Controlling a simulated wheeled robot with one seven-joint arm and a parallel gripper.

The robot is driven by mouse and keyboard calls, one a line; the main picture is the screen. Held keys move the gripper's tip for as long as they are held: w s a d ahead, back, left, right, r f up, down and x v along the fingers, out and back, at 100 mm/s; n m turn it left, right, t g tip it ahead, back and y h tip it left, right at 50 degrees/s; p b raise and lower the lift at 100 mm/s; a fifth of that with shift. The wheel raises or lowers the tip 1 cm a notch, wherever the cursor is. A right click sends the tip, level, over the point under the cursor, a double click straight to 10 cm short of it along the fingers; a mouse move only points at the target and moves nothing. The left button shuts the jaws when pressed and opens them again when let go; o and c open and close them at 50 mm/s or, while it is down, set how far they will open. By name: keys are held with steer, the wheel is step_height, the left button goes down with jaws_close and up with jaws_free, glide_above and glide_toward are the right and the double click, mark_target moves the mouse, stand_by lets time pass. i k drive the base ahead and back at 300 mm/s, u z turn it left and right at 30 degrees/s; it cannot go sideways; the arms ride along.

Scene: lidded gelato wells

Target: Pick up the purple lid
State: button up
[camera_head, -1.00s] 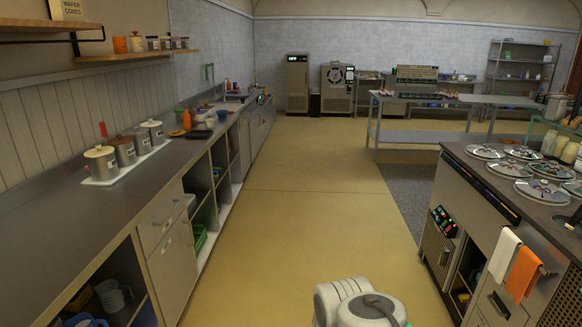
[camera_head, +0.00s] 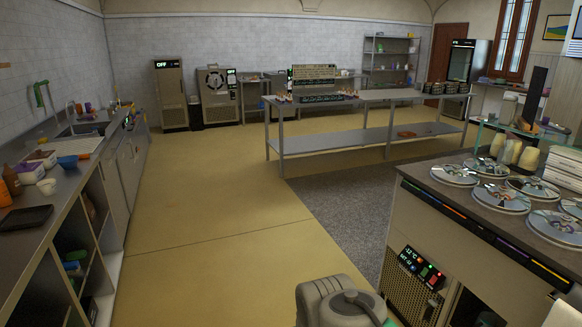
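Several round, shiny metal lids lie on the gelato counter (camera_head: 446,192) at the right. Nearer ones include a left lid (camera_head: 455,175), a middle lid (camera_head: 501,198) and a large front lid (camera_head: 556,228); one at the right edge is cut off. All look silver with mottled reflections, so I cannot tell which is the purple lid. A light grey part of my arm shows at the bottom centre, on the floor side of the counter and apart from the lids. My gripper is not in view.
Yellow floor (camera_head: 200,235) lies open between the left counter (camera_head: 50,205) and the gelato cabinet. A grey mat (camera_head: 345,215) lies beside the cabinet. A long steel table (camera_head: 340,143) stands beyond. Cups (camera_head: 507,152) and white stacked boxes (camera_head: 562,168) stand behind the lids.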

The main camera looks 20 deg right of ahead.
mark_target(562, 230)
steer(key=z, duration=0.85)
steer(key=i, duration=1.5)
steer(key=z, duration=1.4)
steer(key=i, duration=1.2)
steer(key=z, duration=0.1)
